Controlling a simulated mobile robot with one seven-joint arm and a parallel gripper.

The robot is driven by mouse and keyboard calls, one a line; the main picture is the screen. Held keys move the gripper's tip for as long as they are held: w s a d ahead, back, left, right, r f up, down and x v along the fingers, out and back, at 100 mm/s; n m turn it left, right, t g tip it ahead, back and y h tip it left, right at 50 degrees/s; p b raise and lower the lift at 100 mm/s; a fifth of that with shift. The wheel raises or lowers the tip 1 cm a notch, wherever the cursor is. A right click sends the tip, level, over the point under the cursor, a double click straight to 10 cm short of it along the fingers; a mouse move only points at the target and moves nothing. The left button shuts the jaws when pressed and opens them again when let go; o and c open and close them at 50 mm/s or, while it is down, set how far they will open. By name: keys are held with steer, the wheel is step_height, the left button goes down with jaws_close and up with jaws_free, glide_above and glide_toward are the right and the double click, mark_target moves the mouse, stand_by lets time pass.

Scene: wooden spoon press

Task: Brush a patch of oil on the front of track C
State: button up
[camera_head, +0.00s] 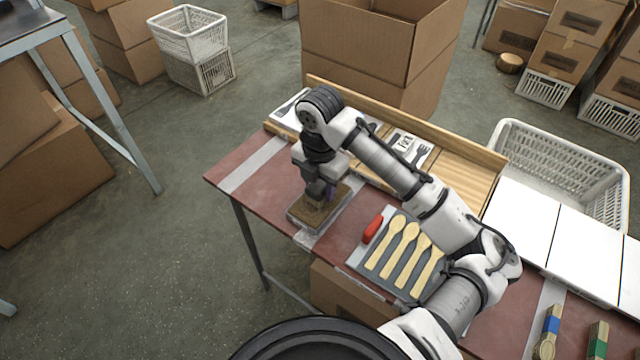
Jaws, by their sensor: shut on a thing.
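My gripper (320,188) points down over a shallow grey tray (299,222) with a brown, grainy-looking surface, near the left end of the red table. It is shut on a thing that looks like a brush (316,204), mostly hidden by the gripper. Its lower end is at or just above the brown surface; I cannot tell whether it touches. A long wooden board with a raised back rail (460,170) lies along the far side of the table. It carries cards with cutlery pictures (408,147). My arm covers part of it. I cannot make out which part is track C.
A grey board (405,285) with several wooden spoons (384,246) and a red-handled object (372,228) lies right of the tray. White panels (560,240), a white basket (560,150) and banded spoon bundles (548,330) are farther right. A large cardboard box (375,50) stands behind the table.

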mark_target(320, 182)
steer(key=shift+f+b, duration=0.45)
steer(key=shift+f, duration=0.15)
stand_by(1.3)
steer(key=shift+r, duration=0.1)
steer(key=shift+r+p, duration=2.75)
steer(key=shift+r, duration=0.75)
steer(key=shift+f, duration=0.1)
